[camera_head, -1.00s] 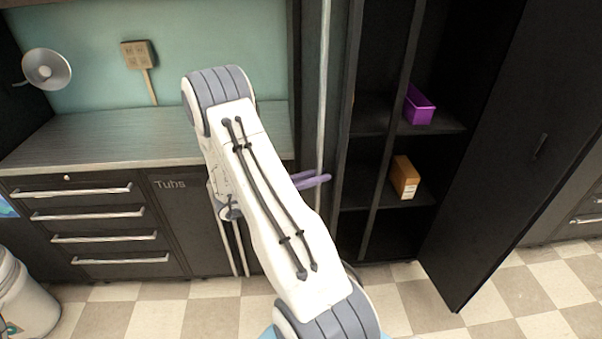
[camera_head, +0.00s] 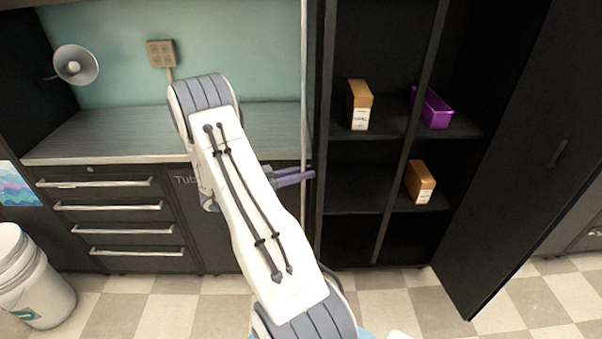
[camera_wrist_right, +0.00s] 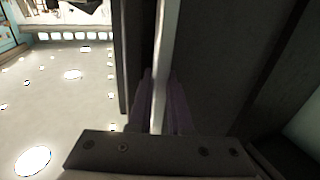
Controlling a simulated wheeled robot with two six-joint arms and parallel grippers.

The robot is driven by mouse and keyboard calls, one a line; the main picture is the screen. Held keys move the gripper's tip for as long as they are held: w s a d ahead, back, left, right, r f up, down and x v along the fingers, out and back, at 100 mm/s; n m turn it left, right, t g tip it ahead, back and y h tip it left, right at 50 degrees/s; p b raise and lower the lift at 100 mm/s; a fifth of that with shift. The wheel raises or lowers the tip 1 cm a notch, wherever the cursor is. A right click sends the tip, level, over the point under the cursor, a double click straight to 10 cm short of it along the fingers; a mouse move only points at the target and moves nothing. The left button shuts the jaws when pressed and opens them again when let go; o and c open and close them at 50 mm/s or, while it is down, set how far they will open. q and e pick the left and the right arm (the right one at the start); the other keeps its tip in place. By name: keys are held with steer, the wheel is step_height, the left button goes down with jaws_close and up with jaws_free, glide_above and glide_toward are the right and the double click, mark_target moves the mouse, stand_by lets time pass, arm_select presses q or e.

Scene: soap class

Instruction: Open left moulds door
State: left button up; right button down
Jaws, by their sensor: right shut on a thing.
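The left moulds door (camera_head: 325,120) is a dark panel seen nearly edge-on, standing open at the left side of the black cabinet. Its long pale vertical handle (camera_head: 304,80) runs down the door. My right gripper (camera_head: 308,176) has purple fingers around this handle. In the right wrist view the handle (camera_wrist_right: 164,60) passes between the fingers (camera_wrist_right: 160,95), which are shut on it. My right arm covers part of the Tubs cabinet. My left gripper is out of view.
The right door (camera_head: 520,170) stands wide open. Shelves hold two orange boxes (camera_head: 359,106) (camera_head: 420,182) and a purple mould (camera_head: 434,108). A counter (camera_head: 120,135) with drawers is at left, with a white bucket (camera_head: 40,285) on the floor. Checkered floor in front is clear.

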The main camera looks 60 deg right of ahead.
steer(key=c, duration=0.8)
jaws_free()
steer(key=shift+w+d, duration=0.1)
steer(key=shift+d, duration=0.1)
steer(key=shift+c, duration=0.2)
steer(key=shift+a, duration=0.1)
steer(key=b+v, duration=0.3)
steer(key=v, duration=0.7)
steer(key=shift+w+a, duration=0.2)
steer(key=shift+d+r, duration=0.1)
steer(key=p+x, duration=0.3)
steer(key=x, duration=0.7)
steer(key=shift+s+d, duration=0.15)
steer(key=shift+s, duration=0.15)
